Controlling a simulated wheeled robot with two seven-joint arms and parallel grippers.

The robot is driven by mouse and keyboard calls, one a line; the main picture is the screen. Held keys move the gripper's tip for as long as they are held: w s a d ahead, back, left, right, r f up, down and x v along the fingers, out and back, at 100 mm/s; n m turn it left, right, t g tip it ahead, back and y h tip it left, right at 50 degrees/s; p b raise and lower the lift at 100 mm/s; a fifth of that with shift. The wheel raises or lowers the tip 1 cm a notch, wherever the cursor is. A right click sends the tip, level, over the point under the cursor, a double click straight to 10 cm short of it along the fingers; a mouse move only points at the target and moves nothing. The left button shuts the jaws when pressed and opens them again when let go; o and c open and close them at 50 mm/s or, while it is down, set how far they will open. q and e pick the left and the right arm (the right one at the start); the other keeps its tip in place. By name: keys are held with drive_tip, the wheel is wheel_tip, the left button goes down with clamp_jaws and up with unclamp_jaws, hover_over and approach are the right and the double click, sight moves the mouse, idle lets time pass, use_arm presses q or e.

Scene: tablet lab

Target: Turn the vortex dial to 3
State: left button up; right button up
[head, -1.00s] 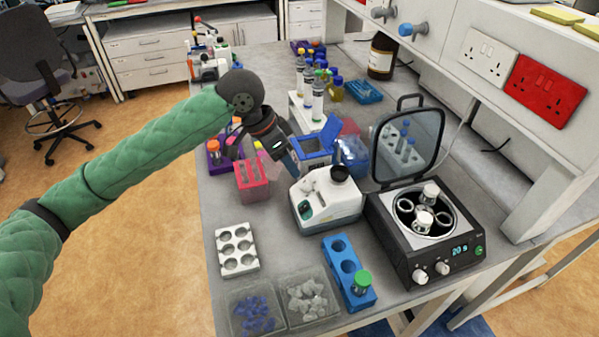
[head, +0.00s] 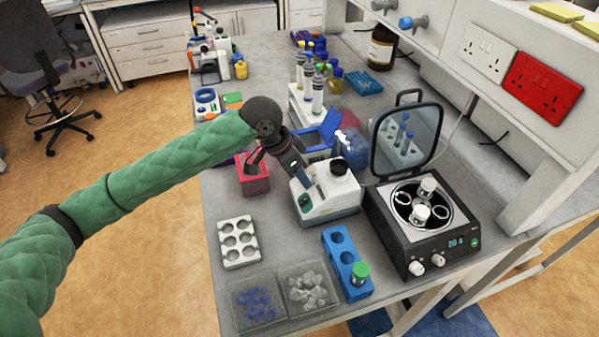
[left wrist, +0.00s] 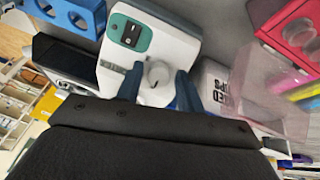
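The vortex mixer (head: 328,202) is a white unit with a dark cup on top, standing mid-bench in the head view. In the left wrist view its white body (left wrist: 178,50) has a green panel and a pale round dial (left wrist: 158,76). My left gripper (head: 302,174) is over the mixer's left side. In the left wrist view the two dark fingers (left wrist: 160,84) are apart, one on each side of the dial, with gaps visible. I cannot tell the dial's setting. The dial is hidden in the head view. My right gripper is not in view.
A centrifuge (head: 423,236) with its lid up stands right of the mixer. A blue rack (head: 341,245) and a white rack (head: 236,258) stand in front. A pink rack (head: 254,184) and a blue box (head: 318,143) are close to my left gripper.

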use_arm(q)
drive_tip(key=c, duration=0.7)
drive_tip(key=shift+o, duration=0.2)
